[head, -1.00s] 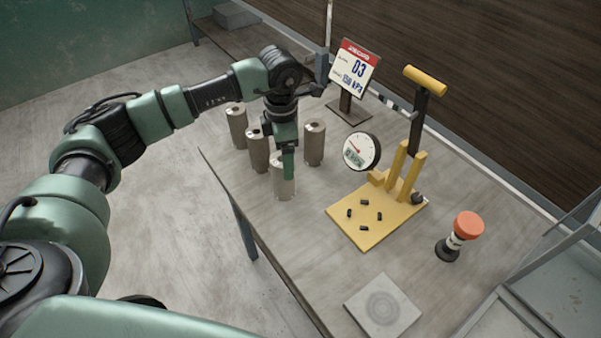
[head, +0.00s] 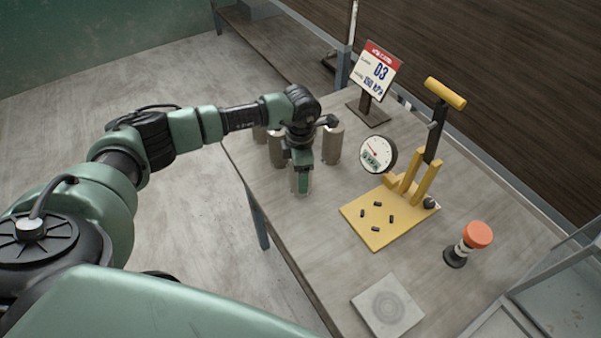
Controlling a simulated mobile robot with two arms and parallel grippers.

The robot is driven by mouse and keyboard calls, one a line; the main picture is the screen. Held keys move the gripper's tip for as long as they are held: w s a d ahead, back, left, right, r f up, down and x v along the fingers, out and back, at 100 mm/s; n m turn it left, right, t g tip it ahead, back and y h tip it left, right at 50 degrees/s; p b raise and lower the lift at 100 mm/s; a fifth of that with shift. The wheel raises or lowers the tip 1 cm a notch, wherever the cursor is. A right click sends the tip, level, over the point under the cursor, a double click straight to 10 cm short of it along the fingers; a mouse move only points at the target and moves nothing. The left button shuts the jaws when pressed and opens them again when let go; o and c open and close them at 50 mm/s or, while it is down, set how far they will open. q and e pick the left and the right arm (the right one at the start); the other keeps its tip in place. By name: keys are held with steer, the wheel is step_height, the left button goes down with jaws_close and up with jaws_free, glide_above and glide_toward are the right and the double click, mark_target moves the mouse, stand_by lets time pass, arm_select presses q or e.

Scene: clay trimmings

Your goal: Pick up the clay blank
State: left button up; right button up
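Several grey-brown upright cylinders, which look like the clay blanks, stand at the table's left end. The front clay blank (head: 301,185) is partly covered by my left gripper (head: 300,168), which points down at its top. The green finger overlaps the blank's upper part in the picture; I cannot tell whether the fingers touch or grip it. Another blank (head: 333,146) stands to the right, behind the gripper. A third blank (head: 276,150) stands to the left, and one more (head: 260,135) is partly hidden by my arm. My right gripper is not in view.
A yellow press (head: 385,218) with a round gauge (head: 378,154) stands right of the blanks, small black pieces on its base. A sign (head: 376,70) stands behind. An orange-topped button post (head: 477,236) and a grey square plate (head: 387,305) are nearer. Bare table (head: 300,240) lies between.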

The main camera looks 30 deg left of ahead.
arm_select(q)
jaws_close()
steer(key=shift+w, duration=0.1)
steer(key=shift+r, duration=0.15)
steer(key=shift+r, duration=0.6)
step_height(320, 180, up, 19)
steer(key=b, duration=0.5)
steer(key=shift+f, duration=0.15)
